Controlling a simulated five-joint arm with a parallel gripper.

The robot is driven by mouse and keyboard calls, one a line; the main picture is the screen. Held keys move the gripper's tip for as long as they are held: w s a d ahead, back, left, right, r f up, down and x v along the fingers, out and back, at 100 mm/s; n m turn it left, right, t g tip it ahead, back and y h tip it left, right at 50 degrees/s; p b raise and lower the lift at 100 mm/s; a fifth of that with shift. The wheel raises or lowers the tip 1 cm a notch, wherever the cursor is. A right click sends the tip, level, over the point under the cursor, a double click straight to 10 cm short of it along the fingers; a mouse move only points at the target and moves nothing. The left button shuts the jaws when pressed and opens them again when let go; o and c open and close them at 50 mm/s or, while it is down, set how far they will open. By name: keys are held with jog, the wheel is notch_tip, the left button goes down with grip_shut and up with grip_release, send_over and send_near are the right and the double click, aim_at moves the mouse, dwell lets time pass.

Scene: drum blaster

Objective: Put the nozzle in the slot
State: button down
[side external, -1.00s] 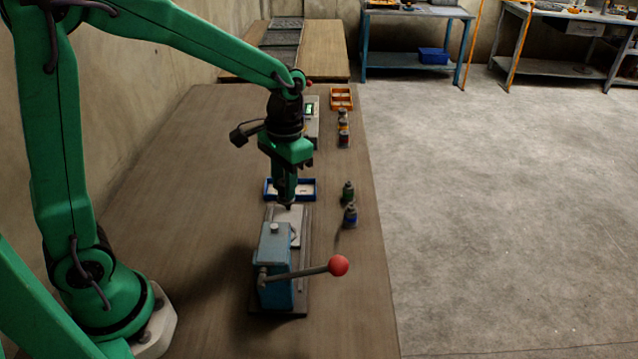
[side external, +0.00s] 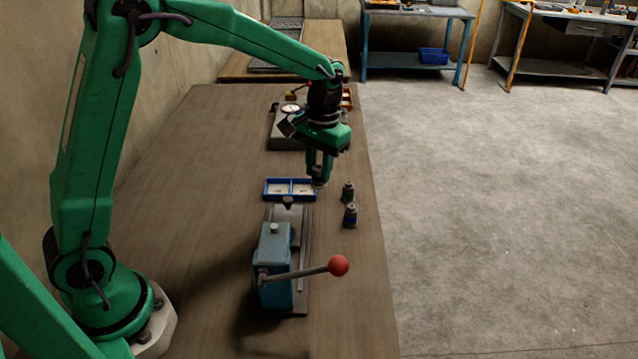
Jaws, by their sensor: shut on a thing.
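My gripper (side external: 319,172) points down just right of the small blue tray and is shut on a small greyish piece (side external: 320,184), which looks to be the nozzle. Only its lower end shows below the fingers. The blue tray (side external: 265,191) has two pale-bottomed compartments; the held piece is near its right end, and I cannot tell its exact height above the table. I cannot make out for certain which opening is the slot.
A blue lever press (side external: 275,265) with a red ball handle (side external: 339,266) stands in front of the tray. Two small dark bottle-like pieces (side external: 348,192) (side external: 350,215) stand to the right. A grey device with a dial (side external: 290,108) is behind. The table's left is clear.

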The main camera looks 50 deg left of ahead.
jog(key=w+a+f, duration=0.1)
jog(key=a+f, duration=0.1)
jog(key=a, duration=0.1)
jog(key=w+a+f, duration=0.2)
jog(key=a, duration=0.2)
jog(key=w+a+f, duration=0.1)
jog(key=a+f, duration=0.1)
jog(key=a, duration=0.1)
jog(key=shift+w+a+f, duration=0.2)
jog(key=shift+f, duration=0.1)
jog(key=shift+f, duration=0.1)
jog(key=shift+f, duration=1.95)
jog(key=shift+f, duration=0.1)
jog(key=c, duration=1.1)
grip_release()
jog(key=shift+c, duration=0.2)
notch_tip(320, 180, up, 12)
jog(key=shift+w, duration=0.45)
